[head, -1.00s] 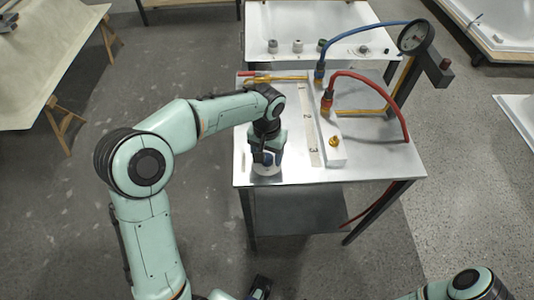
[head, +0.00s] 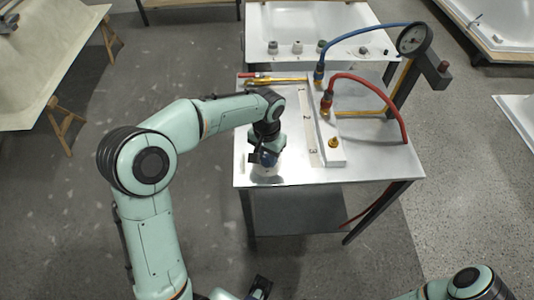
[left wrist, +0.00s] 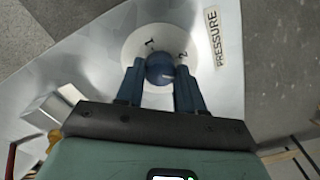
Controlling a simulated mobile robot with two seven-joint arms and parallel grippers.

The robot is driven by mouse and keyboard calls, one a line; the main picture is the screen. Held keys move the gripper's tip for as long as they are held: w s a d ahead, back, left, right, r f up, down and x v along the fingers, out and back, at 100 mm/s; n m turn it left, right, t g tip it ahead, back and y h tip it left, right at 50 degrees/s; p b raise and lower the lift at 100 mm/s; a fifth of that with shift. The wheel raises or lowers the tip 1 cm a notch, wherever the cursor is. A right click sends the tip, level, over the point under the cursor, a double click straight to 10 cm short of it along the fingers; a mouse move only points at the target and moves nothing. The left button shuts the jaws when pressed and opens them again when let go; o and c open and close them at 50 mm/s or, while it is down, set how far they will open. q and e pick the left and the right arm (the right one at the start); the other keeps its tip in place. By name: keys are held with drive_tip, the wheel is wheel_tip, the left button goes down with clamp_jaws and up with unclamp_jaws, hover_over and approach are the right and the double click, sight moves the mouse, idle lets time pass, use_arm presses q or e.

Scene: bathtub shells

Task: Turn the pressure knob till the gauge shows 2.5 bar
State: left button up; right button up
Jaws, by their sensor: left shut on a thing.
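The pressure knob (left wrist: 160,69) is blue and round, set in the middle of a white disc (left wrist: 135,45) marked 1 and 2, beside a PRESSURE label (left wrist: 215,38). My left gripper (left wrist: 160,79) is shut on the knob, one finger at each side. In the head view, my left gripper (head: 266,158) stands over the front left corner of the bench and mostly covers the knob. The gauge (head: 413,39) is a round dial on a dark post at the back right; its reading is too small to tell. A dark part of mine at the bottom edge may be my right gripper (head: 260,288).
The metal bench (head: 385,165) carries a pale block (head: 331,146) with a brass fitting, a strip numbered 1 to 3, and blue (head: 365,31) and red (head: 385,87) hoses. A white tub (head: 300,18) stands behind. The bench's front right is clear.

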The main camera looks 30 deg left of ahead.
sight(267, 158)
use_arm(q)
drive_tip(key=o, duration=1)
drive_tip(key=shift+o, duration=0.2)
wheel_tip(267, 158, up, 13)
drive_tip(key=p, duration=0.2)
drive_tip(key=shift+r, duration=0.2)
